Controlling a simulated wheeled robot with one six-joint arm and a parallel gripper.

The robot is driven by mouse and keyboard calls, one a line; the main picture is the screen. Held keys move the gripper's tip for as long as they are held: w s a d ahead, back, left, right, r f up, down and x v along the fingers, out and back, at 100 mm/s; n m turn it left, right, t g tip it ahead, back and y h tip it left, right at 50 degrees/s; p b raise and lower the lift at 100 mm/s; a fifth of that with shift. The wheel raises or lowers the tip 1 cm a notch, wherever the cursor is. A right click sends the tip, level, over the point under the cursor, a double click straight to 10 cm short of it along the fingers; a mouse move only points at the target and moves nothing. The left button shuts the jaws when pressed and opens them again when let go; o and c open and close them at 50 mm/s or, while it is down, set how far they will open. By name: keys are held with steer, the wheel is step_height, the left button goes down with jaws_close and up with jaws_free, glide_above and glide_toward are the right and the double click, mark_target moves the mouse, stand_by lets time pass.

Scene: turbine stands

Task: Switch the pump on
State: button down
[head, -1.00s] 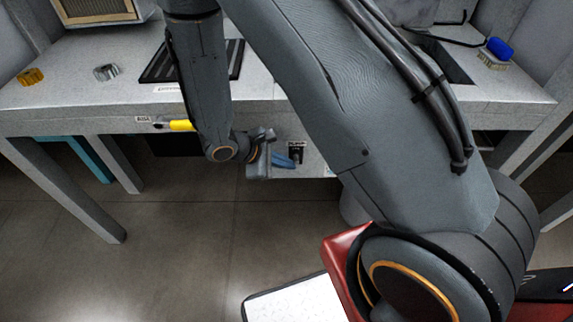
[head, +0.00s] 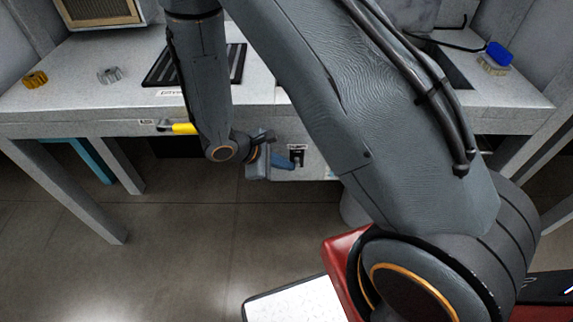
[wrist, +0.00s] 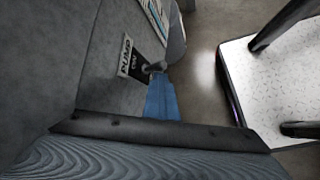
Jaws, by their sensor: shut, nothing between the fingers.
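The pump switch (head: 297,157) is on a grey panel under the bench's front edge in the head view. In the wrist view its label plate (wrist: 127,57) reads PUMP and ON, with a small metal lever (wrist: 153,67) beside it. My gripper (head: 292,163) has blue fingers, shut and empty, pointing right at the switch. In the wrist view the shut fingers (wrist: 157,78) end right at the lever and partly cover it. I cannot tell whether they touch it, or which way the lever is set.
The bench (head: 60,90) overhangs the panel. A yellow handle (head: 183,128) sits on its front edge, left of my gripper. A blue brush (head: 499,53), a gold part (head: 35,79) and a silver part (head: 110,75) lie on top. The floor below is clear.

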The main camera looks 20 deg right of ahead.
steer(key=v, duration=0.7)
steer(key=shift+a+r, duration=0.25)
steer(key=shift+r, duration=0.05)
steer(key=shift+s, duration=0.15)
